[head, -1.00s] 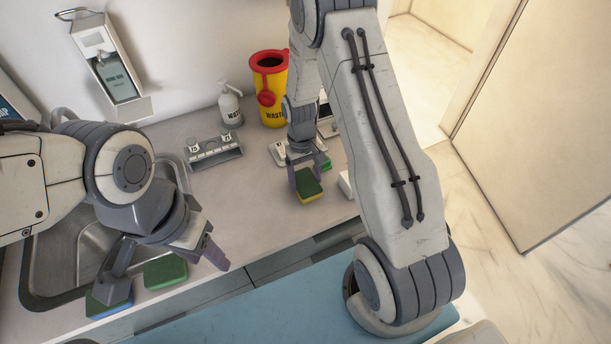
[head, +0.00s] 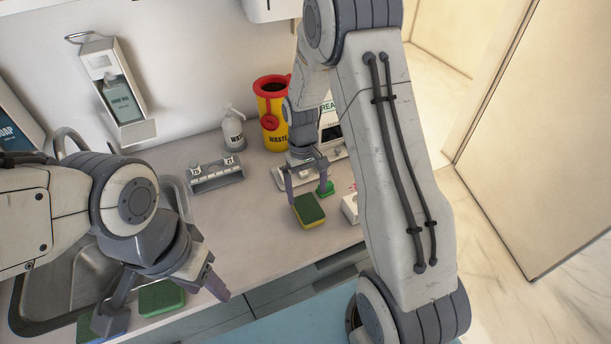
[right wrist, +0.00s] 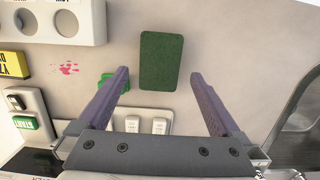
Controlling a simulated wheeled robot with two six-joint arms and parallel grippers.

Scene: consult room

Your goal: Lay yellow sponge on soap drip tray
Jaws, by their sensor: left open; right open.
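The yellow sponge (head: 310,210), with a green top, lies on the counter near its front edge. It also shows in the right wrist view, green face toward the camera (right wrist: 161,60). My right gripper (head: 308,194) is open and empty, with its fingers at either side of this sponge; I cannot tell whether they touch it. In the wrist view the open fingertips (right wrist: 159,74) show gaps on both sides. My left gripper (head: 165,312) is open over the front edge by the sink. A drip ledge (head: 138,131) is under the wall dispenser; I cannot tell if it is the soap drip tray.
A green sponge (head: 162,297) and a blue sponge (head: 110,324) lie near my left gripper, beside the sink (head: 62,285). A small rack (head: 216,181), pump bottle (head: 233,130) and yellow waste bin (head: 272,132) stand at the back.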

